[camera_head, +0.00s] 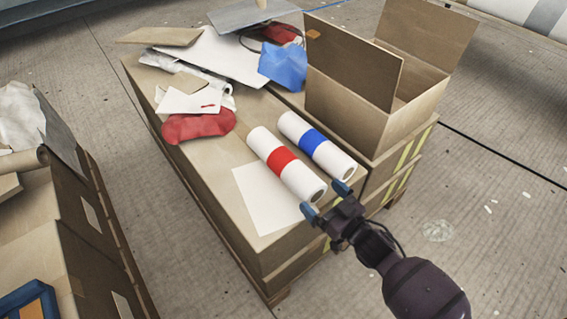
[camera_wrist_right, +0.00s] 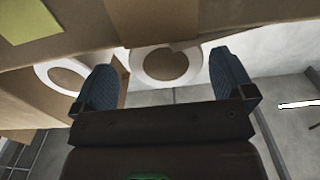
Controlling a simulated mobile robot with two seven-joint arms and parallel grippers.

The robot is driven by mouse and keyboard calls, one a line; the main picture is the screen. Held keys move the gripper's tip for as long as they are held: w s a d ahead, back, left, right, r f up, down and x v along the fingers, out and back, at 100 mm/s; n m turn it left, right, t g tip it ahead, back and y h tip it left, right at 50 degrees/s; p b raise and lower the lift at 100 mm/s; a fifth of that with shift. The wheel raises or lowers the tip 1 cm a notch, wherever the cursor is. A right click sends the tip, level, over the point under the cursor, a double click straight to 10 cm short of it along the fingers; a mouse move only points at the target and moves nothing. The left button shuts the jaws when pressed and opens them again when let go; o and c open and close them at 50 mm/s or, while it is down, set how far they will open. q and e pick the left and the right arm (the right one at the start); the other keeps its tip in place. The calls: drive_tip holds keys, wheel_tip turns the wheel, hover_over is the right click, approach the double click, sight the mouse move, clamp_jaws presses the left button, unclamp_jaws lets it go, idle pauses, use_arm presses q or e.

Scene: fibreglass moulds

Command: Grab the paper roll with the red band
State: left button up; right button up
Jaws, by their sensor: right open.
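The white paper roll with the red band (camera_head: 298,181) lies on a stack of cartons in the head view. A similar roll with a blue band (camera_head: 334,160) lies beside it, on its right. My right gripper (camera_head: 325,199) is open and empty at the near end of the red-banded roll. In the right wrist view, the open gripper (camera_wrist_right: 163,60) has a roll's white ring end (camera_wrist_right: 137,64) between its fingers in the picture. This appears to be the red-banded roll, though no band shows there. Another ring end (camera_wrist_right: 45,72) shows to its left. My left gripper is out of view.
An open carton (camera_head: 350,115) stands behind the rolls to the right. A white sheet (camera_head: 262,205) lies left of the red-banded roll. A red cloth (camera_head: 198,126), a blue cloth (camera_head: 284,66) and loose sheets clutter the back. Bare floor (camera_head: 480,235) lies to the right.

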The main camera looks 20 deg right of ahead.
sight(308, 187)
drive_tip(key=x, duration=0.1)
drive_tip(key=b+x, duration=0.1)
drive_tip(key=x, duration=0.1)
drive_tip(key=shift+w+a+f, duration=0.2)
drive_tip(key=shift+a+f, duration=0.05)
drive_tip(key=shift+a, duration=0.2)
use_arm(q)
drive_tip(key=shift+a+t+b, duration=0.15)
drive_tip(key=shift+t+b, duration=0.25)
use_arm(e)
drive_tip(key=shift+w+a+r, duration=0.2)
drive_tip(key=shift+w, duration=0.55)
